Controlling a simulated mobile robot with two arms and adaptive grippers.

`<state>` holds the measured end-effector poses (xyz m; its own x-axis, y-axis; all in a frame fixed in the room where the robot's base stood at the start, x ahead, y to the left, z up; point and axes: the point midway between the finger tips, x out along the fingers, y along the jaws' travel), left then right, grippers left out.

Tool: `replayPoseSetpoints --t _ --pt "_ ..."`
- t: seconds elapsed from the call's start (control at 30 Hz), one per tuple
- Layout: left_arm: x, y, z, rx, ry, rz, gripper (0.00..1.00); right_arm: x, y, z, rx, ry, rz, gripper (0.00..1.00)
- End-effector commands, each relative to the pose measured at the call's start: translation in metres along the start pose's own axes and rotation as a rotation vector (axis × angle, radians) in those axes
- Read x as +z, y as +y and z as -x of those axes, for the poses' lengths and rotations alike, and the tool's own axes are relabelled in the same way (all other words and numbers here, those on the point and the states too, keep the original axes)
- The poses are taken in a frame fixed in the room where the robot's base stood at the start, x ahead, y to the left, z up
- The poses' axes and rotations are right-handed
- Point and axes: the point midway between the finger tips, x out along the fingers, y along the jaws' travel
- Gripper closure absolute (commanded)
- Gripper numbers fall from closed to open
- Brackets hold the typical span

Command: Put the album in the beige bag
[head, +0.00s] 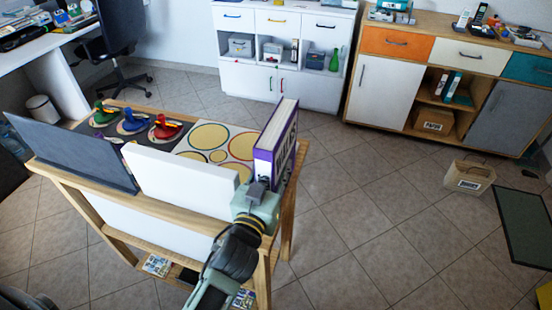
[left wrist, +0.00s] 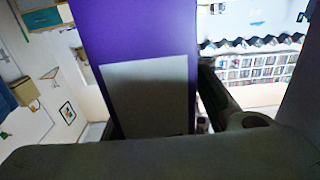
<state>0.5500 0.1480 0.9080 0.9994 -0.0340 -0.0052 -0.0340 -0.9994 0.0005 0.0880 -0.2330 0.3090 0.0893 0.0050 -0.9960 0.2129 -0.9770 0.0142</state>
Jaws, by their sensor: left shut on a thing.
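The album (head: 263,165) is a thick purple volume with white page edges and large lettering on its side. It stands upright above the right end of the wooden stand. My left gripper (head: 262,190) is shut on its lower near end. In the left wrist view the album (left wrist: 135,30) fills the middle between the fingers, with a pale rectangle on its purple face. The beige bag (head: 469,177) stands on the floor at the right, with a handle and a white label, well apart from the album. My right gripper is not in view.
The wooden stand (head: 190,203) holds a grey panel (head: 75,150), a white panel (head: 180,180) and colored figures. A dark-framed board (head: 525,228) lies right of the bag. Cabinets (head: 445,82) line the back. Tiled floor between stand and bag is clear.

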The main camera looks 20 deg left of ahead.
Motion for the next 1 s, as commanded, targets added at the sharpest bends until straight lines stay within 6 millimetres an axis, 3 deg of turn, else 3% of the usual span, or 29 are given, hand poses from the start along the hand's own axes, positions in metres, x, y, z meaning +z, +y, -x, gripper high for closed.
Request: replayPoseSetpoints --t 0.37,0.4,0.5,0.83,1.0 --pt "-0.003 0.0 -0.001 0.002 0.014 0.001 1.0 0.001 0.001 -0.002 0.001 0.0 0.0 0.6" --pt "0.004 0.0 0.0 0.0 0.002 0.0 0.68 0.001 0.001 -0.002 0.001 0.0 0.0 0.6" --pt "0.003 0.0 0.0 0.0 0.002 0.0 0.61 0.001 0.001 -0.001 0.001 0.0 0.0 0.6" --pt "0.0 0.0 0.0 0.0 0.002 0.0 0.61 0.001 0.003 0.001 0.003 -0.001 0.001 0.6" --pt "0.002 0.0 0.018 0.0 -0.002 0.002 0.61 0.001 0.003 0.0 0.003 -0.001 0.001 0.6"
